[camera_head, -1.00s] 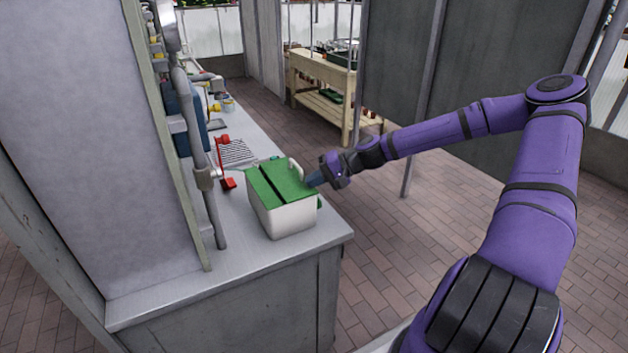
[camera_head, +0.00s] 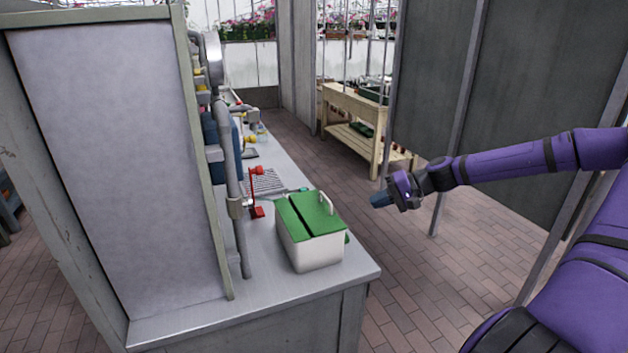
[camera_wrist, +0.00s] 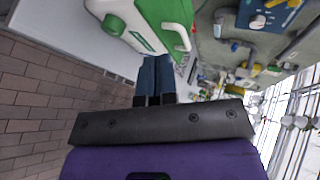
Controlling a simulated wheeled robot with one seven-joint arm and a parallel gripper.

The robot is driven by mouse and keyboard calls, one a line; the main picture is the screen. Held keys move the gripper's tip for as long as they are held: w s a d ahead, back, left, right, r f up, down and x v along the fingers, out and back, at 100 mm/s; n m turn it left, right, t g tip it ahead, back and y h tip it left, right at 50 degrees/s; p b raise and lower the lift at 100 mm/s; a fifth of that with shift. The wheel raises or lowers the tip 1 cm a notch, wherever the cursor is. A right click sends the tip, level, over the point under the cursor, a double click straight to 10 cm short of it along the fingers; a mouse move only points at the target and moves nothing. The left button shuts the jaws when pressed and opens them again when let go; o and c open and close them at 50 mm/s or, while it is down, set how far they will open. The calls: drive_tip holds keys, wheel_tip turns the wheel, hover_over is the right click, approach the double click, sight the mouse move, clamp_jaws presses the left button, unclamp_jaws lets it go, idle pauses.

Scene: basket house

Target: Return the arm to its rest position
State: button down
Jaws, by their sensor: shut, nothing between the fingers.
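My gripper (camera_head: 379,200) is at the end of my purple arm, in the air over the aisle to the right of the counter. Its blue fingers are together with nothing between them, and they also show in the wrist view (camera_wrist: 155,72). A white basket with a green lid (camera_head: 313,241) stands on the grey counter (camera_head: 200,308) near its front corner. The gripper is apart from the basket, to its right. The basket also shows at the top of the wrist view (camera_wrist: 112,25).
A grey partition panel (camera_head: 120,150) with pipes (camera_head: 232,175) stands along the counter's left. A red lever (camera_head: 255,193) is behind the basket. A wooden shelf table (camera_head: 355,105) stands at the back. Dark panels (camera_head: 525,130) are behind my arm. The brick floor (camera_head: 400,280) is clear.

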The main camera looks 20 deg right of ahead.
drive_tip(key=s+a+n+g+h, duration=0.3)
drive_tip(key=s+a+g+h, duration=0.3)
drive_tip(key=s+a, duration=0.15)
drive_tip(key=s+a+r+n+t+h, duration=0.1)
drive_tip(key=s+a+r+t+h, duration=0.1)
drive_tip(key=s+r, duration=0.9)
drive_tip(key=s+a+r+n+t+h, duration=0.1)
drive_tip(key=s+a+r+t+h, duration=0.1)
drive_tip(key=s+r, duration=0.9)
wheel_tip(320, 180, up, 3)
drive_tip(key=shift+a+r+t+h, duration=0.2)
drive_tip(key=shift+a+t+h, duration=0.2)
drive_tip(key=shift+a+t, duration=0.65)
drive_tip(key=shift+w+g, duration=0.1)
drive_tip(key=shift+g, duration=0.15)
